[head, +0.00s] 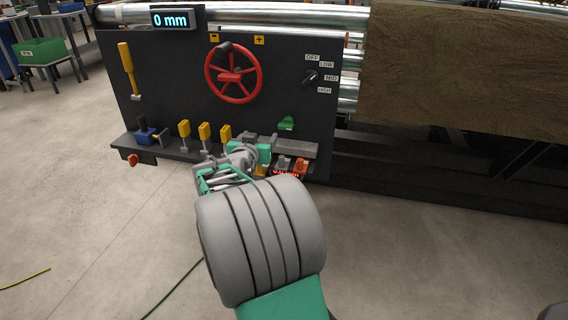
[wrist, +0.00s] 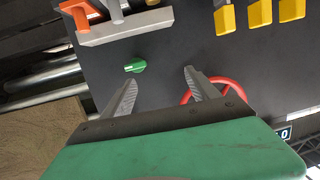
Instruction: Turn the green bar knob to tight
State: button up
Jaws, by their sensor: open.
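The green bar knob (head: 287,123) sits on the dark upright panel, low and right of the red wheel. It also shows in the wrist view (wrist: 136,66), just beyond the tip of the left finger and left of the middle of the gap. My gripper (wrist: 160,76) is open and empty, its two grey fingers pointing at the panel. In the head view my gripper is close to the knob, to its lower left, and its fingertips are partly hidden. No marks around the knob can be read.
The red handwheel (head: 233,73) and the OFF/LOW/MID/HIGH selector (head: 310,77) are above. Several yellow handles (head: 204,131) stand along the lower ledge. A grey holder (wrist: 125,27) with orange-handled items is near the knob. A brown roll (head: 460,75) lies right.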

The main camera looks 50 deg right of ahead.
aim_at(285, 127)
jog(key=d+f+h+b, duration=0.1)
jog(key=d, duration=0.3)
jog(key=d+h+b, duration=0.1)
jog(key=d, duration=0.3)
jog(key=d+f+m+h+b, duration=0.1)
jog(key=d+b, duration=0.1)
jog(key=d, duration=0.2)
jog(key=shift+w+d+f+g, duration=0.2)
jog(key=shift+d+f+g, duration=0.1)
jog(key=shift+d, duration=0.1)
jog(key=c, duration=1.4)
